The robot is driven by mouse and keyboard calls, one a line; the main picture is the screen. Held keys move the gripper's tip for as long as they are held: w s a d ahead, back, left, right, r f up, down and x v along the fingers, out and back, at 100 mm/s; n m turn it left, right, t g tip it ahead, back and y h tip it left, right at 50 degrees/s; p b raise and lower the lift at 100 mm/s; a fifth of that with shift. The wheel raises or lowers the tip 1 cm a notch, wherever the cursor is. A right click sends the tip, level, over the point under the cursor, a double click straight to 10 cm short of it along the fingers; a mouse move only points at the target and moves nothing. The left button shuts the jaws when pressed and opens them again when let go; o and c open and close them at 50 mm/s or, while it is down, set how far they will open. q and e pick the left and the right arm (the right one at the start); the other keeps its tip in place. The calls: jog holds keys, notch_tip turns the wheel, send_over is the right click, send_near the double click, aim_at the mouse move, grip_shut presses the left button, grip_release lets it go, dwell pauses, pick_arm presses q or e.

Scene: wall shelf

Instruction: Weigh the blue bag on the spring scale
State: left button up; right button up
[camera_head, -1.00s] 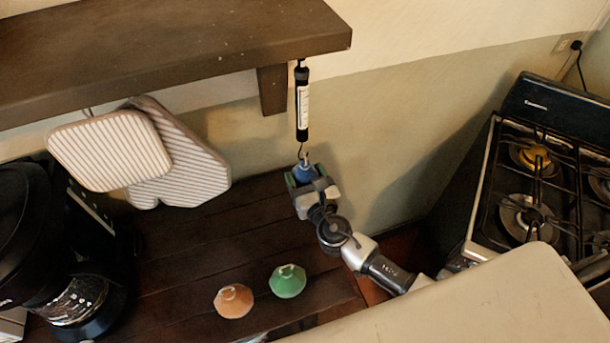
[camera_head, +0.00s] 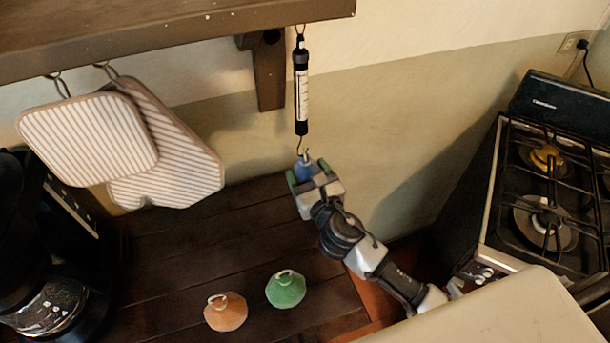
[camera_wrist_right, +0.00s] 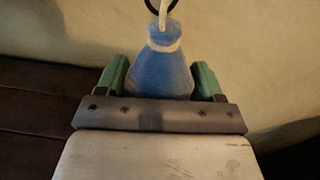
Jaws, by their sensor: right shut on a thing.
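The blue bag (camera_head: 305,170) is held upright between the fingers of my right gripper (camera_head: 306,182), just below the spring scale. In the right wrist view the blue bag (camera_wrist_right: 161,72) sits between the green fingers of my right gripper (camera_wrist_right: 160,82). A pale cord loop rises from its neck and meets a dark ring-like hook at the top edge. The spring scale (camera_head: 301,95) hangs from the shelf, with its hook at the bag's loop. I cannot tell whether the bag's weight hangs on the hook. My left gripper is not in view.
The wooden shelf (camera_head: 170,40) is above, with striped potholders (camera_head: 85,140) hanging at left. An orange bag (camera_head: 226,312) and a green bag (camera_head: 286,289) stand on the dark wooden counter (camera_head: 190,255). A coffee maker (camera_head: 50,290) is at left, a stove (camera_head: 550,190) at right.

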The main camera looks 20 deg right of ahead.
jog(key=d+n, duration=0.1)
jog(key=n, duration=0.1)
jog(key=d+n+p, duration=0.1)
jog(key=n, duration=0.1)
jog(key=shift+w+d+r+p, duration=0.1)
jog(key=shift+d+r+p, duration=0.2)
jog(key=shift+r, duration=0.1)
jog(key=shift+d+r+p, duration=0.3)
jog(key=shift+r, duration=0.25)
jog(key=d, duration=0.6)
jog(key=shift+w+d, duration=0.1)
dwell(0.5)
jog(key=shift+c, duration=0.5)
jog(key=s+a+r, duration=0.2)
jog(key=s+a, duration=0.1)
jog(key=s, duration=0.4)
jog(key=s+a+r+h, duration=0.1)
jog(key=s+a+r, duration=0.1)
jog(key=s, duration=0.5)
jog(key=shift+s+a+r+m, duration=0.3)
jog(key=shift+s+a+m, duration=0.1)
jog(key=shift+a, duration=0.4)
